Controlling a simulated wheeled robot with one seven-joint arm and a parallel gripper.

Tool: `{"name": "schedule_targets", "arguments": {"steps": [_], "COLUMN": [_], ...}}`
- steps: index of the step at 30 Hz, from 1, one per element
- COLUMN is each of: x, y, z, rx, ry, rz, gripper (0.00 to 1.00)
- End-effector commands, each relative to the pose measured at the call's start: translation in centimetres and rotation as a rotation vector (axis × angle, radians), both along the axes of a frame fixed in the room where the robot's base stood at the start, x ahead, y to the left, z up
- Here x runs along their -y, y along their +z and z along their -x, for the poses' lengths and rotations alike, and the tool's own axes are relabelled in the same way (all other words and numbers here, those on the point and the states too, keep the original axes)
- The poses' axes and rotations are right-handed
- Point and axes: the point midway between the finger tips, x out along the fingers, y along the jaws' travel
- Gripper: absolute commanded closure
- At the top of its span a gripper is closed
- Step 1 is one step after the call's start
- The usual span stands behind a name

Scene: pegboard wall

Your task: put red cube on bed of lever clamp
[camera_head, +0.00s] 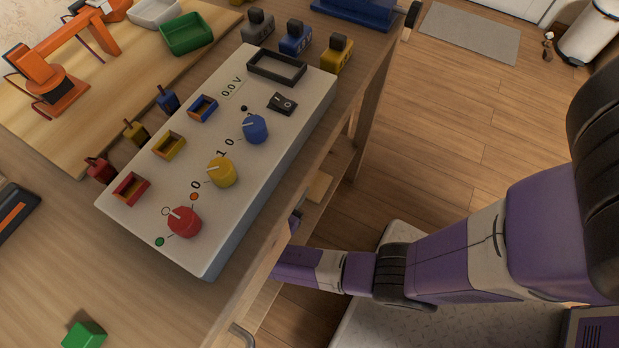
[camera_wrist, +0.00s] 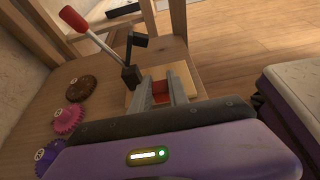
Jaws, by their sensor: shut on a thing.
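My gripper (camera_wrist: 160,82) is shut on the red cube (camera_wrist: 160,92), which shows between its two grey fingers in the wrist view. The lever clamp (camera_wrist: 131,72) stands just ahead and left of the fingers, with a red-tipped metal lever (camera_wrist: 75,20) tilted up to the left and a black upright arm. A pale wooden base (camera_wrist: 183,72) lies around the fingertips. My fingers and the cube hide part of it, and I cannot tell whether the cube touches it. In the head view the table edge hides my gripper and the clamp.
In the wrist view a brown round piece (camera_wrist: 82,89), a pink gear (camera_wrist: 66,119) and a purple gear (camera_wrist: 50,156) lie left on the wooden shelf. In the head view a white control panel (camera_head: 290,118) with coloured knobs sits on the table above my forearm. A green cube (camera_head: 84,335) lies at the front.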

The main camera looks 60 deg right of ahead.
Motion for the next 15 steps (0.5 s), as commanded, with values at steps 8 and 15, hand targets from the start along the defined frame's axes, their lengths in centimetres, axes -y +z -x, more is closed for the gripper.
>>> {"name": "schedule_targets", "arguments": {"steps": [8,15], "x": [5.8,7.0], "y": [-0.2,-0.5], "z": [-0.2,-0.2], "rx": [0.001,-0.001], "ry": [-0.002,0.001], "rz": [0.000,0.000], "gripper": [1.00,1.00]}}
